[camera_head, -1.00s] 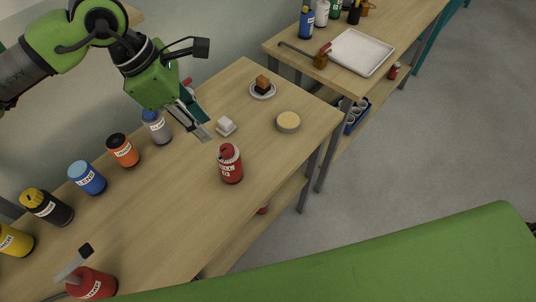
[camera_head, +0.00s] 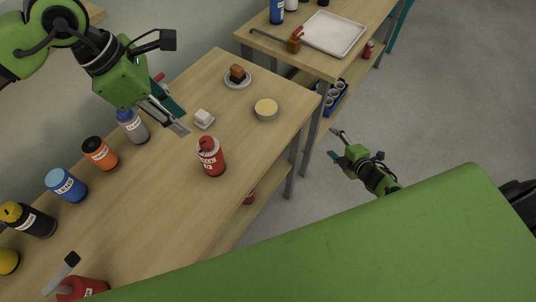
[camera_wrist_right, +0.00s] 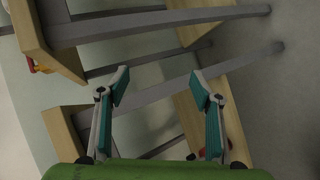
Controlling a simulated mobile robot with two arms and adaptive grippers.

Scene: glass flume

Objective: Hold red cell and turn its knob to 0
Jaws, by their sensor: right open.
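The red cell (camera_head: 211,161) stands upright on the wooden table (camera_head: 150,195), near its right edge. It has a white label and a red top; the knob's setting is too small to read. My left gripper (camera_head: 180,123) hangs above the table, up and left of the red cell and apart from it; its jaw gap is hard to judge from this angle. My right gripper (camera_head: 335,144) is open and empty beyond the table's right edge, above the floor. Its spread teal fingers also show in the right wrist view (camera_wrist_right: 160,90), with nothing between them.
Blue, orange, grey and black bottles line the table's left side. A white block (camera_head: 203,119), a round tan-topped dish (camera_head: 266,109) and a plate (camera_head: 238,80) with a brown block stand behind the cell. Another table holds a white tray (camera_head: 334,34). Table legs stand near my right gripper.

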